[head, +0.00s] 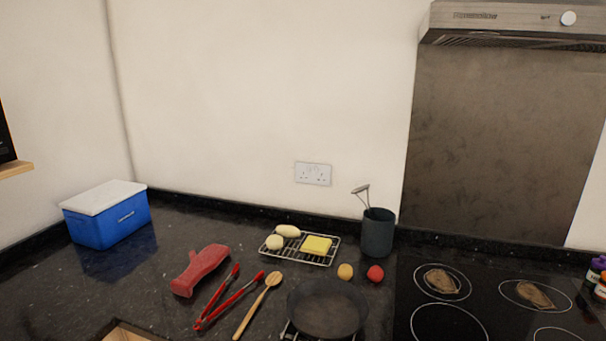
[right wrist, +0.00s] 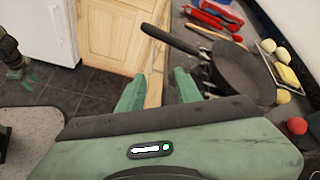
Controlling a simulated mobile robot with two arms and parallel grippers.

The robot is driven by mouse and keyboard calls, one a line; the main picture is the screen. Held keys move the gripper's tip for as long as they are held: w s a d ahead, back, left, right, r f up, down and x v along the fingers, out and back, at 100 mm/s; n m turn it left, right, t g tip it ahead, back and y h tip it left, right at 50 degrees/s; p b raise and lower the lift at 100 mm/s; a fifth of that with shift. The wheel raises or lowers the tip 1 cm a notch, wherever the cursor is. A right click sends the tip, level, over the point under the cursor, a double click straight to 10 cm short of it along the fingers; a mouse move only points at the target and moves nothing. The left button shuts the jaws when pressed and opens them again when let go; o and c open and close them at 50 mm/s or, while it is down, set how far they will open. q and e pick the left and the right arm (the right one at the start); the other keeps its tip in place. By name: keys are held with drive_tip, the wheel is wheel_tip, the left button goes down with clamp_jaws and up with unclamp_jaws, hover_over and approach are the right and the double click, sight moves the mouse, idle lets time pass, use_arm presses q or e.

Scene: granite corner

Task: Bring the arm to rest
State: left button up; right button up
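My right gripper (right wrist: 158,88) shows in the right wrist view with its two green fingers apart. It looks empty, with a pale wooden edge visible in the gap between the fingers. A green gripper at the left edge of that view, seemingly my left one (right wrist: 24,76), hangs low over the floor; it is too small to tell whether it is open. Neither gripper shows in the head view. A dark frying pan (head: 327,308) sits at the front of the counter; it also shows in the right wrist view (right wrist: 243,72), just beyond my right gripper.
Red tongs (head: 228,302), a wooden spoon (head: 256,306), a red mitt (head: 200,270) and a wire rack (head: 270,252) with food lie on the granite counter. A blue cooler (head: 108,220), a utensil pot (head: 377,234) and the hob (head: 480,312) stand around them. Open floor (right wrist: 75,98) lies left of the counter.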

drive_tip(key=s+a+f+n+g+h, duration=0.1)
drive_tip(key=s+a+f+n+h, duration=0.3)
drive_tip(key=s+f+n, duration=0.7)
drive_tip(key=s+d+f+n+h, duration=0.2)
drive_tip(key=s+d+n+h, duration=0.5)
drive_tip(key=d, duration=0.2)
wheel_tip(320, 180, down, 27)
drive_tip(key=s+g, duration=0.2)
drive_tip(key=s+d+f+g+b, duration=0.1)
drive_tip(key=s+d+f, duration=0.2)
drive_tip(key=s+f, duration=1.3)
drive_tip(key=shift+s+f+n, duration=0.35)
drive_tip(key=shift+s+n, duration=0.05)
drive_tip(key=shift+s, duration=0.15)
drive_tip(key=shift+d, duration=0.1)
